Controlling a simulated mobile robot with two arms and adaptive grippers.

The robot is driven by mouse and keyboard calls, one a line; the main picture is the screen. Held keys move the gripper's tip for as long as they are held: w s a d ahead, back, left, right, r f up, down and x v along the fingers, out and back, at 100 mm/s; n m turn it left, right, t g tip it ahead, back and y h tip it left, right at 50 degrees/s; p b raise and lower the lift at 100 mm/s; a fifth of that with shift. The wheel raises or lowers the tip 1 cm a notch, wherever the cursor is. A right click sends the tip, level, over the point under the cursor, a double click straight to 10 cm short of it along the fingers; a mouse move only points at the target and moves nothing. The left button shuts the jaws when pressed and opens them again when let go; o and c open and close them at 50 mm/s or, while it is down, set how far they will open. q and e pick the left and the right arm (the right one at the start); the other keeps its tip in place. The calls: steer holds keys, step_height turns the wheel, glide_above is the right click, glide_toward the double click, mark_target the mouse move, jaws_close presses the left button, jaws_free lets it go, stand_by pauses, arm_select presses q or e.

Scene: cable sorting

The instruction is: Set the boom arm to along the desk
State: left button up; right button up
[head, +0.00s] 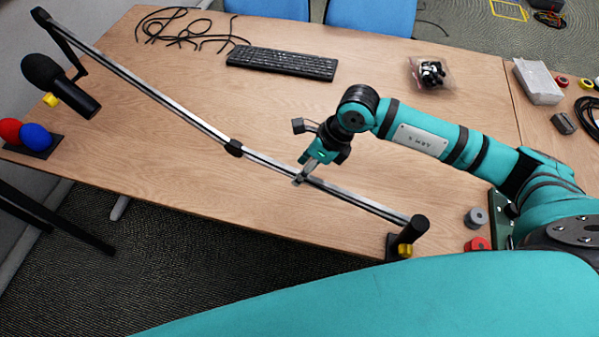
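The boom arm (165,98) is a long silver bar with a black middle joint (234,148). It runs diagonally from a black post (412,232) with a yellow part at the desk's near edge to the upper left. A black microphone (60,85) hangs from its far end, over the desk's left end. My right gripper (301,177) is at the bar between the joint and the post, its fingertips pointing down onto it. The fingertips look close together, but I cannot tell whether they grip the bar. My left gripper is not in view.
On the wooden desk (180,165) lie a keyboard (282,62), black cables (180,28) and a bagged item (431,74). Red and blue balls (35,137) sit at the left end. Grey (475,217) and red (477,244) round pieces lie near my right arm. The desk's middle is clear.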

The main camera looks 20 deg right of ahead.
steer(key=v, duration=0.9)
steer(key=shift+f, duration=0.1)
